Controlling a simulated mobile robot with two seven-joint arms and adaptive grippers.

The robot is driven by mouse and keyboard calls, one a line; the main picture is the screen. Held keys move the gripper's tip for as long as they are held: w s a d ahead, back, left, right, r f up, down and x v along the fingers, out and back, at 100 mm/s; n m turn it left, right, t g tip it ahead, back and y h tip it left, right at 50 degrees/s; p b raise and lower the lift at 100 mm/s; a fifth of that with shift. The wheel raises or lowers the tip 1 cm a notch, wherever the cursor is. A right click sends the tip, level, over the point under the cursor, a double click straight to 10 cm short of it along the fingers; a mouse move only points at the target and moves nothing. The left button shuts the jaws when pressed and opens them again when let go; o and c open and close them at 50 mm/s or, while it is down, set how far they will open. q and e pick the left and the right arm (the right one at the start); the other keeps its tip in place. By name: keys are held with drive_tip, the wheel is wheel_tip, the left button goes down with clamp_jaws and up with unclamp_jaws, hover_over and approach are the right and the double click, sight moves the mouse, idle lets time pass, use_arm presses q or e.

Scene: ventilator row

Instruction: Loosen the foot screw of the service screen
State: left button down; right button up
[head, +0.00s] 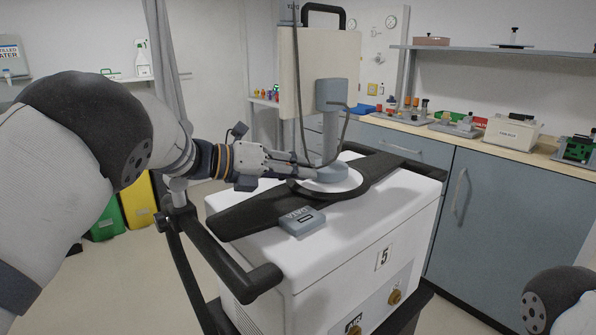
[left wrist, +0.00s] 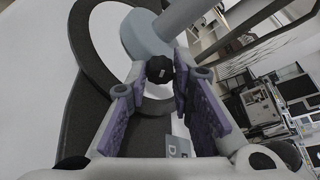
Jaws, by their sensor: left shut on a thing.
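The service screen (head: 304,95) is a beige panel with a black top handle, standing above the white ventilator (head: 345,222). A blue-grey bracket and post (head: 331,140) run down from it to a round blue-grey foot (head: 334,173) on the ventilator's top. The foot screw (left wrist: 159,70) is a small black knob beside the foot in the left wrist view; in the head view my fingers hide it. My left gripper (head: 306,169) reaches in from the left. In the left wrist view its purple pads (left wrist: 160,82) are shut on the knob's two sides. My right gripper is out of view.
A black ring-shaped strap (head: 245,215) and a small grey label block (head: 303,220) lie on the ventilator top. A black push handle (head: 250,280) is at its left front. Cables hang by the post. A counter (head: 470,140) with several devices stands behind right.

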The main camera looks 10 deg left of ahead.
use_arm(q)
drive_tip(key=c, duration=1.4)
unclamp_jaws()
drive_tip(key=v, duration=0.8)
drive_tip(key=shift+d, duration=0.1)
drive_tip(key=shift+r, duration=0.15)
